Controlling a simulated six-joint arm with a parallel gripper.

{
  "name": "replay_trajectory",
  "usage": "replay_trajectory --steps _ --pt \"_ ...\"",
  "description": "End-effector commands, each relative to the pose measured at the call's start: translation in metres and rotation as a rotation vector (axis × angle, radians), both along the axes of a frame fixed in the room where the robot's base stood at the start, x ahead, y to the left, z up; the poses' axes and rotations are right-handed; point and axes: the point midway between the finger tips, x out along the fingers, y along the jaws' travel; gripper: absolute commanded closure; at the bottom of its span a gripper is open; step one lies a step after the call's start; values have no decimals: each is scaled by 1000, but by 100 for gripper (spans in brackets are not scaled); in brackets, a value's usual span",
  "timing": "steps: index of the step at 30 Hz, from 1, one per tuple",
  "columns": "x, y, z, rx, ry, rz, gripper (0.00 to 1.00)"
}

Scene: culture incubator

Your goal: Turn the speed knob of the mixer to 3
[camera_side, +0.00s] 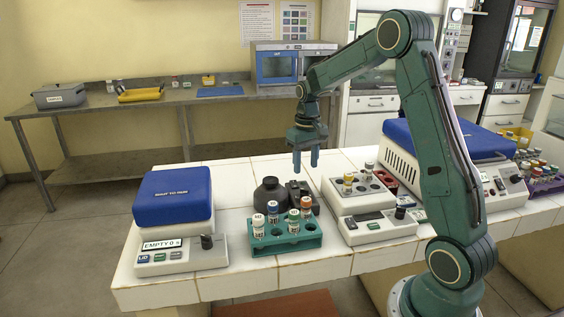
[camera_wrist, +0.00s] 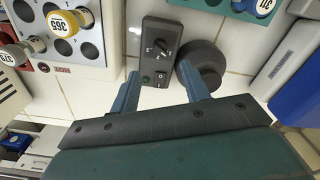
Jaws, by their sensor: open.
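The mixer is a black device with a round body (camera_wrist: 203,65) and a flat control box beside it. Its speed knob (camera_wrist: 162,49) sits on the control box (camera_wrist: 153,31), among small white numerals, with a switch (camera_wrist: 153,79) below. The knob's exact setting is too small to read. In the side view the mixer (camera_side: 268,196) stands on the white tiled bench behind the teal tube rack. My gripper (camera_side: 305,161) is open and empty, pointing down above the mixer. In the wrist view its two fingers show on either side of the control box's lower end, apparently above it.
A teal rack (camera_side: 286,242) with several capped tubes stands in front of the mixer. A blue-lidded device (camera_side: 172,195) is at the left. A white device with tubes (camera_side: 358,193) and another blue-lidded device (camera_side: 458,137) are at the right. Bare tile lies behind the mixer.

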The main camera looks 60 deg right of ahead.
Motion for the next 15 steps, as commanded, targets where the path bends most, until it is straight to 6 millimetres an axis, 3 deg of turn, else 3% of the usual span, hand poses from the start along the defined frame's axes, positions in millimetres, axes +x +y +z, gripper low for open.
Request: replay_trajectory --steps 15 --pt "-1 0 -77 1 3 0 54"
